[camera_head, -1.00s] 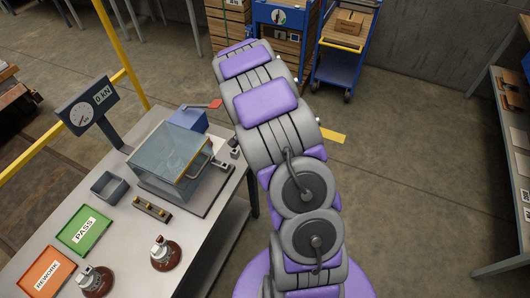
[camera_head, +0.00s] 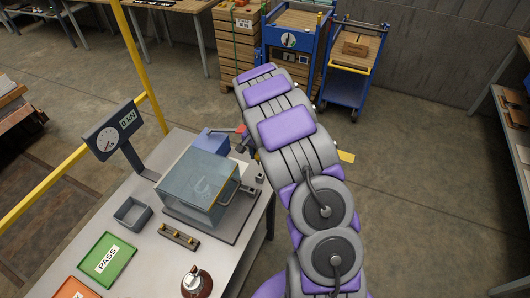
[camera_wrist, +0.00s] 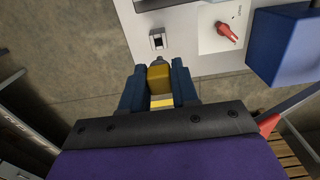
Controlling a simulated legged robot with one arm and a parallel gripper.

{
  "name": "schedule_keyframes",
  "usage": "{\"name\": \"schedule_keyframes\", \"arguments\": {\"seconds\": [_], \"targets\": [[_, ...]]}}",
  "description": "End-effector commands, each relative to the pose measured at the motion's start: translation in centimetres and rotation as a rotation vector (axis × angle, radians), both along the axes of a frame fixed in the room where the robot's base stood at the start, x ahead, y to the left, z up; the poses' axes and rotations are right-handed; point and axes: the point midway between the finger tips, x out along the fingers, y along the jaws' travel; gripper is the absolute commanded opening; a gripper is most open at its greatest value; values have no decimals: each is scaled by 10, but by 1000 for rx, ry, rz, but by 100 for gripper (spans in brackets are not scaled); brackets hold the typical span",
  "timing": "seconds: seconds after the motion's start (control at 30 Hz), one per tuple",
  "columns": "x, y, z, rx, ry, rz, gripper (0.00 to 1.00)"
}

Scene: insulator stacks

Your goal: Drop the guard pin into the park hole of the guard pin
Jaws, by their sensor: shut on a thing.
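In the wrist view my gripper (camera_wrist: 158,72) is shut on the guard pin (camera_wrist: 160,79), which has a yellow body and a grey tip pointing away from the wrist. A small light block with a dark square opening (camera_wrist: 158,41), which looks like the park hole, stands just beyond the tip near the table edge. The pin tip is apart from the opening in the picture; its height above the table is hard to judge. In the head view my arm hides most of the gripper.
A clear-walled box (camera_head: 200,187) with a handle stands on the table. A blue box (camera_wrist: 285,42) and a red knob (camera_wrist: 228,32) on a pale plate lie right of the block. A brass-topped rack (camera_head: 179,238), grey bin (camera_head: 133,213) and green PASS tray (camera_head: 107,262) are farther left.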

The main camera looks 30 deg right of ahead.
Motion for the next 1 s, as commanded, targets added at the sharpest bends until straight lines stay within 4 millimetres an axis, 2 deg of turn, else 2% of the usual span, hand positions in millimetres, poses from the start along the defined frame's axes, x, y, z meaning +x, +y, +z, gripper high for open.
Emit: {"name": "schedule_keyframes", "arguments": {"seconds": [0.37, 0.6, 0.77, 1.0], "targets": [[0, -21, -30, 22, 1, -2, 0], [0, -10, -49, 12, 2, -2, 0], [-1, -1, -57, 3, 2, -1, 0], [0, -11, -61, 12, 1, -3, 0]]}}
